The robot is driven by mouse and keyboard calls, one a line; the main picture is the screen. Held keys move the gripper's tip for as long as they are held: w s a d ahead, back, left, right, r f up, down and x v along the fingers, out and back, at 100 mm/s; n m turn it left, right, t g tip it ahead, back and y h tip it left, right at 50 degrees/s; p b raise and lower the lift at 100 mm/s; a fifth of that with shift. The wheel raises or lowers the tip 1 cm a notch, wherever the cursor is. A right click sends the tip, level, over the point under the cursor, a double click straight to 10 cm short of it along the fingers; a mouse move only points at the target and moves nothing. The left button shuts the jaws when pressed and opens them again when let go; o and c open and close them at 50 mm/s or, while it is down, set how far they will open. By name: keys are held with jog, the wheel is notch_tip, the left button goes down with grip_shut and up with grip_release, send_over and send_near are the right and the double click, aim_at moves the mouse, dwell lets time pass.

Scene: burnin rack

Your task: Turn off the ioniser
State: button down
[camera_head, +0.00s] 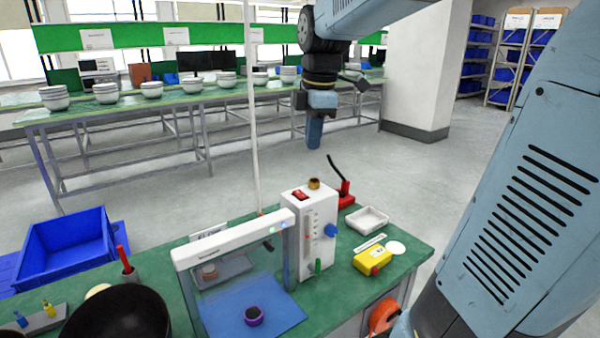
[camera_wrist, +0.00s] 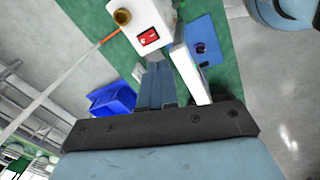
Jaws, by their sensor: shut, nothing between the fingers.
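A white upright box (camera_head: 315,235), likely the ioniser, stands on the green bench. A red rocker switch (camera_head: 300,195) and a brass cap (camera_head: 314,184) are on its top, and a blue knob (camera_head: 331,230) is on its side. The switch also shows in the wrist view (camera_wrist: 149,38); its on or off position is too small to tell. A white arch (camera_head: 225,240) adjoins the box on its left. My gripper (camera_head: 314,145) hangs in the air above and beyond the box, fingers shut and empty, pointing down. In the wrist view the fingers (camera_wrist: 156,80) are apart from the switch.
A thin white pole (camera_head: 251,110) rises behind the box. A red-based lever (camera_head: 345,193), white tray (camera_head: 367,219) and yellow device (camera_head: 373,261) are to the right. A blue mat (camera_head: 280,308), black bowl (camera_head: 115,315) and blue bin (camera_head: 65,250) are left.

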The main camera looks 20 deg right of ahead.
jog(key=s+f+m+t, duration=0.2)
jog(key=s+m, duration=0.5)
jog(key=m, duration=0.1)
jog(key=s+a+f+m+t, duration=0.1)
jog(key=s+f+m, duration=0.2)
jog(key=s+m, duration=0.5)
jog(key=shift+a+m+t, duration=0.15)
jog(key=shift+m+t, duration=0.25)
jog(key=shift+m, duration=0.2)
